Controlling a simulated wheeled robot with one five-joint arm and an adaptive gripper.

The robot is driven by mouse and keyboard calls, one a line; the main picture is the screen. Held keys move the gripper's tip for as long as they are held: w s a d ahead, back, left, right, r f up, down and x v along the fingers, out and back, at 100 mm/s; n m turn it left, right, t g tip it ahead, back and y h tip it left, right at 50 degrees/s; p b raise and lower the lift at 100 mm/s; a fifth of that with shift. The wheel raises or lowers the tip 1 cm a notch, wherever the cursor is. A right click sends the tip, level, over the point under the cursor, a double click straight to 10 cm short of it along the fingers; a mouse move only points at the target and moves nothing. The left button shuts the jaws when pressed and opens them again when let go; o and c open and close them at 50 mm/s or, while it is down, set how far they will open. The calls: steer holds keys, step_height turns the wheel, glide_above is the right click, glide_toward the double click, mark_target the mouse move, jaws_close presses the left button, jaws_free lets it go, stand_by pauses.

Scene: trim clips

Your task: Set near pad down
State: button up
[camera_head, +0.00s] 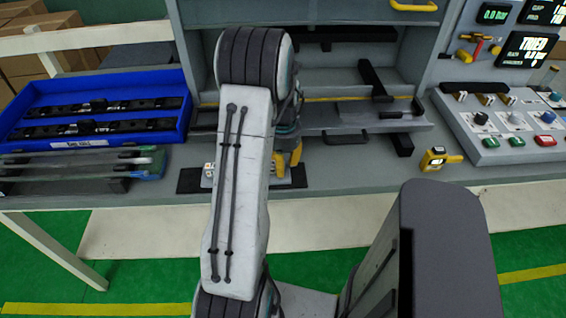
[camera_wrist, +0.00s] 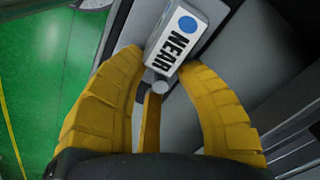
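In the wrist view my gripper (camera_wrist: 160,66) has its two yellow fingers apart, curving inward, with a clear gap between the tips. A white block marked NEAR with a blue dot (camera_wrist: 172,45) lies just beyond the fingertips. A slim yellow bar (camera_wrist: 151,122) and a small pale round knob (camera_wrist: 160,88) show between the fingers, with no finger visibly touching them. I cannot make out the pad itself for certain. In the head view my gripper (camera_head: 288,160) is low over the bench front, mostly hidden behind my arm.
A blue tray (camera_head: 165,75) with dark trim strips stands at left. Clear panels (camera_head: 85,165) lie before it. A yellow gauge (camera_head: 434,159) stands to the right on the bench (camera_head: 345,165). A button console (camera_head: 500,150) is at far right.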

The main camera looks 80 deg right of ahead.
steer(key=shift+r, duration=0.1)
step_height(320, 180, up, 12)
steer(key=w+a+r+n+t+h, duration=0.1)
steer(key=w+a+r+n, duration=0.3)
steer(key=w+a, duration=0.5)
steer(key=w+a+r+n, duration=0.2)
steer(key=w+a+n, duration=0.4)
steer(key=w+a, duration=0.35)
steer(key=s+a+n+t+y, duration=0.1)
steer(key=s+a+n+t, duration=0.2)
steer(key=a+n, duration=1)
steer(key=shift+s+a+f, duration=0.35)
steer(key=shift+s+a, duration=0.1)
steer(key=shift+a, duration=4.25)
steer(key=shift+d, duration=0.15)
